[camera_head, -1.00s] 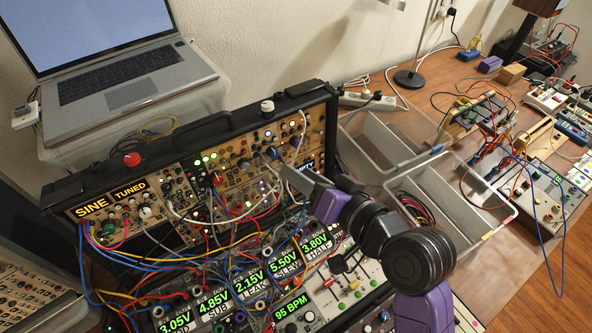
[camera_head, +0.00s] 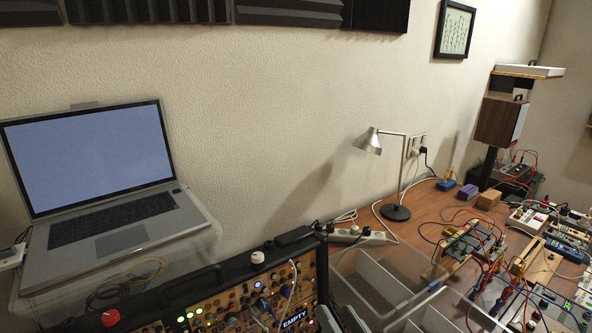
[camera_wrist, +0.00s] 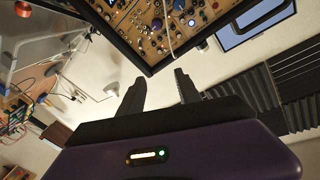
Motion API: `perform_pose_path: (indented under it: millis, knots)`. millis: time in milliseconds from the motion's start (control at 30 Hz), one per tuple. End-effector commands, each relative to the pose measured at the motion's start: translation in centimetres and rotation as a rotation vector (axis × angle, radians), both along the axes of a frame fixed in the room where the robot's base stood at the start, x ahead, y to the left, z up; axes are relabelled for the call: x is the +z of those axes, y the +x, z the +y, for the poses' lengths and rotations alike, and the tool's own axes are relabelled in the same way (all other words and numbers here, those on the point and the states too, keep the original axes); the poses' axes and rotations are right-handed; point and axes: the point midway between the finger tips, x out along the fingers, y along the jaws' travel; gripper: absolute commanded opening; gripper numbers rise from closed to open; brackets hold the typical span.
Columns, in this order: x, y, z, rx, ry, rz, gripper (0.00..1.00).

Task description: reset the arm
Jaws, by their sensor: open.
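My gripper (camera_wrist: 160,84) shows in the wrist view with its two dark fingers apart and nothing between them. Its purple body fills the bottom of that view. The fingers point toward the modular synth case (camera_wrist: 150,62), whose knob-covered panel is at the top and looks tilted in that view. I cannot tell how far the fingertips are from the panel. In the head view the top of the synth case (camera_head: 205,279) shows at the bottom edge. Grey shapes beside it may be part of my gripper; the rest of my arm is out of that view.
A laptop (camera_head: 110,225) stands open on a clear box at left. A desk lamp (camera_head: 397,212), a power strip (camera_head: 357,236) and clear trays (camera_head: 375,283) are right of the case. Boards and cables crowd the right side. Acoustic foam (camera_head: 290,12) hangs on the wall.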

Motion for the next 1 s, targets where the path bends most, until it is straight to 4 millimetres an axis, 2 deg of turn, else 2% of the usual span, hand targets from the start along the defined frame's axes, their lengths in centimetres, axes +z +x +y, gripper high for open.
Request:
perform_pose_path:
  millis: [167, 300, 500, 800, 1000]
  knots:
    - [-2.1, -4.4, -4.0, -0.122, -0.077, -0.056, 0.41]
    - [-3.5, -8.8, -6.8, -0.204, -0.156, -0.092, 0.41]
    - [-4.7, -15.5, -9.7, -0.280, -0.273, -0.110, 0.41]
    - [-6.0, -25.5, -11.9, -0.314, -0.430, -0.050, 0.41]
    - [-7.7, -30.9, -12.4, -0.301, -0.489, 0.072, 0.41]
